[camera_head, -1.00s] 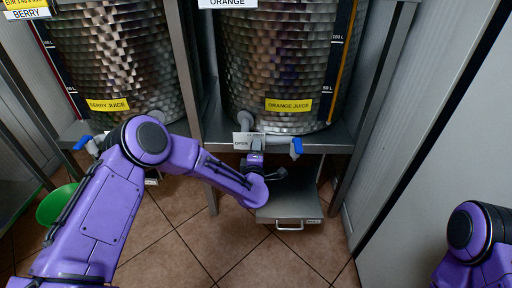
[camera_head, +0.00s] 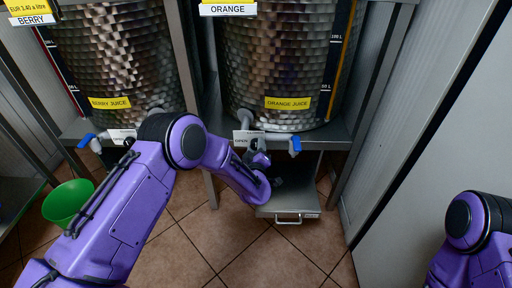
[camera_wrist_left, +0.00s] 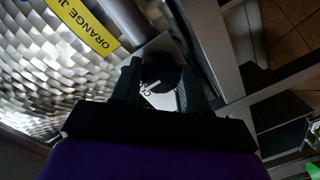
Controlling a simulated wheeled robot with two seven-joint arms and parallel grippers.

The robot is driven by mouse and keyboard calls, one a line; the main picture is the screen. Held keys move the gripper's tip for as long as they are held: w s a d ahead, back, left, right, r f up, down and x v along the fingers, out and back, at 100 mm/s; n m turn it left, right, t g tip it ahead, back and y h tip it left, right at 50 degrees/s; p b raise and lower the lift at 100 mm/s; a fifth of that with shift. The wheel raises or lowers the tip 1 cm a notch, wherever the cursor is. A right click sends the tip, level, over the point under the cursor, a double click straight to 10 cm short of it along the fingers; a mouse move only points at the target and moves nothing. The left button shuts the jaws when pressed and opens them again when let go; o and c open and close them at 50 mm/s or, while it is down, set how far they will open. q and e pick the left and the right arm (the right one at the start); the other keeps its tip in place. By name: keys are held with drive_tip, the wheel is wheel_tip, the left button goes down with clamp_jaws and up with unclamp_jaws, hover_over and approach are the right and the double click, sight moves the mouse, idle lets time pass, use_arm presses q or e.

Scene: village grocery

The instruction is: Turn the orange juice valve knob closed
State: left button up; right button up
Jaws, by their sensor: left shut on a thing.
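The orange juice tank (camera_head: 285,65) is a dimpled steel drum with a yellow label (camera_head: 287,103). A grey outlet pipe with a blue end (camera_head: 296,144) runs below it, beside a white card (camera_head: 242,138) reading OPEN. My left gripper (camera_head: 257,156) is at the pipe, low in front of the tank. In the left wrist view, its fingers are shut on a dark round valve knob (camera_wrist_left: 160,70), with part of the white card showing behind. The knob is mostly hidden in the head view. My right gripper is out of view; only part of that arm shows.
A steel shelf (camera_head: 293,191) with a front handle sits below the pipe. The berry juice tank (camera_head: 115,60) stands left, with its own blue-ended pipe. A grey wall panel closes the right side.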

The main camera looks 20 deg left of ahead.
use_arm(q)
drive_tip(key=shift+f, duration=0.1)
idle(0.5)
drive_tip(key=o, duration=1.1)
drive_tip(key=shift+c, duration=0.2)
drive_tip(key=p+v, duration=0.1)
drive_tip(key=v, duration=0.9)
drive_tip(key=shift+s, duration=0.3)
drive_tip(key=shift+d, duration=0.1)
